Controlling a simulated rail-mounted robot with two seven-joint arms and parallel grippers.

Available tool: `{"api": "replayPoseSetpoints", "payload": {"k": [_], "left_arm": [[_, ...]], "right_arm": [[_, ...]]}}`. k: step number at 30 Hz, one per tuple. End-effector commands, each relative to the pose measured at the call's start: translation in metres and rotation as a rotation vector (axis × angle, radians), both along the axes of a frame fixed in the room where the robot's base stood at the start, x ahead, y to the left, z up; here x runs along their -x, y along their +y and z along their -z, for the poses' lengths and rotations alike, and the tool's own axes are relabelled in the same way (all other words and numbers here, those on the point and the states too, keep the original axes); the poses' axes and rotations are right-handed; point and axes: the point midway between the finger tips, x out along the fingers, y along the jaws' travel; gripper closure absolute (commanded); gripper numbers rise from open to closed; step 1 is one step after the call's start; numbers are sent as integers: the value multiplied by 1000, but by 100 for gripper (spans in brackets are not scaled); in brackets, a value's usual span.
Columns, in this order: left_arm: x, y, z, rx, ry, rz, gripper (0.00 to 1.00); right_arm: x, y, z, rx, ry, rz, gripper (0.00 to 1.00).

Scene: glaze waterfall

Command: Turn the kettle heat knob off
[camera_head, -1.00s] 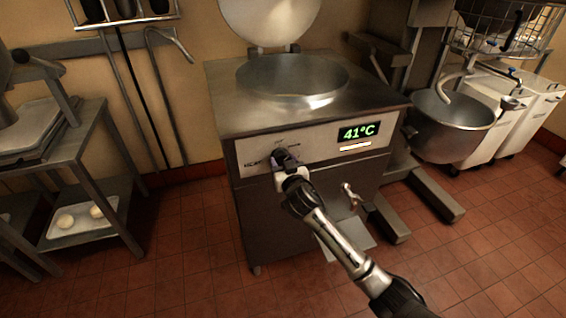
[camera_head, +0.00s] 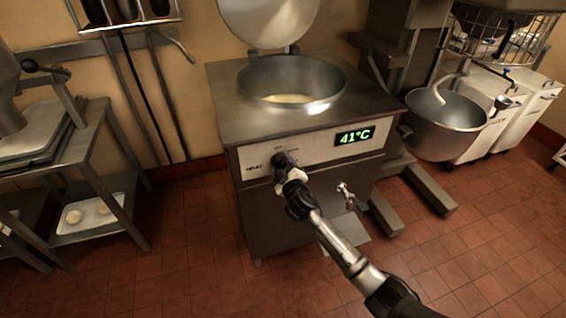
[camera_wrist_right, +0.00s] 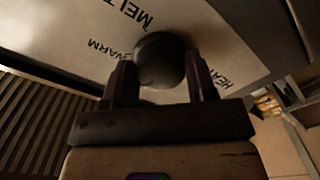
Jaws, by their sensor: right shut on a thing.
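The kettle (camera_head: 226,112) is a steel cabinet with a round basin and a raised lid; some pale liquid shows in the basin. Its front panel has a green display (camera_head: 354,136) reading 41°C. The dark round heat knob (camera_wrist_right: 161,60) sits between the fingers of my right gripper (camera_wrist_right: 162,84) in the right wrist view, with the labels MELT, WARM and HEAT around it. My right gripper (camera_head: 284,166) is shut on the knob at the panel and hides most of it in the head view. The knob's pointer is not clear. My left gripper is not in view.
A tap (camera_head: 346,194) sticks out of the kettle's lower front, right of my arm. A mixer bowl (camera_head: 446,124) stands on the right. A steel rack (camera_head: 112,178) with a tray stands on the left. The red tiled floor in front is clear.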

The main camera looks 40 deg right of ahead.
Motion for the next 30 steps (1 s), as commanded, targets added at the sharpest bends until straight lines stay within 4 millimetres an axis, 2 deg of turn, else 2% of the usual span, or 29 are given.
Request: {"api": "replayPoseSetpoints", "payload": {"k": [12,30], "left_arm": [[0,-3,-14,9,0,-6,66],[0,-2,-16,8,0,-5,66]], "right_arm": [[0,0,-2,197,73,-1,72],[0,0,-2,239,88,-2,72]]}}
